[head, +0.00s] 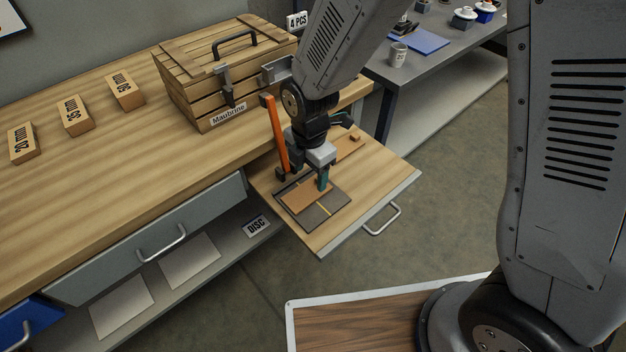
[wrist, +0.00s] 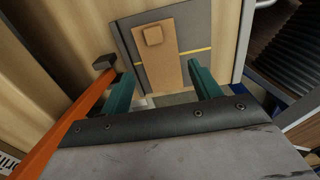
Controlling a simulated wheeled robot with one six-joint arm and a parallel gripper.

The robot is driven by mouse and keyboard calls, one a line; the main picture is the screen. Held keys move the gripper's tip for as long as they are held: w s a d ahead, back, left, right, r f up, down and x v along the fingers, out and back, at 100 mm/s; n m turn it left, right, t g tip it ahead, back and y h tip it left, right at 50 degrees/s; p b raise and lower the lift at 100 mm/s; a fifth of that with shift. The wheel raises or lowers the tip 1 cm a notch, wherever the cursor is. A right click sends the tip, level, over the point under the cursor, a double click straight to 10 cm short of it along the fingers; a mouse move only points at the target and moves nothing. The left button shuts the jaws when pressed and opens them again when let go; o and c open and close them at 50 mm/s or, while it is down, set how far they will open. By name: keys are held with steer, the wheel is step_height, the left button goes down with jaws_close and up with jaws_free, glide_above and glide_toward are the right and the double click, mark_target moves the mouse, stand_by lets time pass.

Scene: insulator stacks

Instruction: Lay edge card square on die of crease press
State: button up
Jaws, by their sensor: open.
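The edge card (head: 303,199), a flat brown piece, lies on the dark grey die (head: 327,217) of the crease press. In the wrist view the card (wrist: 165,65) carries a small brown block (wrist: 153,35) near its far end. The die (wrist: 197,28) shows on both sides, with a yellow line running out from under the card. The card's long edges look roughly parallel to the die's sides; I cannot tell if it is exactly square. My gripper (head: 323,183) is over the card; its teal fingers (wrist: 165,80) are apart with nothing held. The press's orange lever (head: 275,135) stands raised beside the die.
The die sits on a pull-out wooden board (head: 375,180) with a metal handle (head: 383,221). Another brown strip (head: 347,149) with a small block lies behind my gripper. A wooden crate (head: 205,85) and several labelled blocks (head: 75,115) stand on the bench.

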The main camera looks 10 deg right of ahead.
mark_target(311, 190)
step_height(311, 190, up, 7)
steer(key=shift+r, duration=0.2)
steer(key=s+d+r+m, duration=0.3)
steer(key=d+r+m, duration=0.4)
steer(key=d+r, duration=0.15)
steer(key=s+d+r+m, duration=0.4)
steer(key=s+d+m, duration=0.2)
steer(key=s+m, duration=0.2)
steer(key=s+d+r+m+t, duration=0.1)
steer(key=s+d+r+m, duration=0.4)
steer(key=s+d+m, duration=0.2)
steer(key=s+m, duration=0.1)
steer(key=m, duration=0.1)
steer(key=shift+s+r+m, duration=0.2)
steer(key=shift+s+m, duration=0.05)
steer(key=shift+m, duration=0.15)
steer(key=shift+s, duration=0.1)
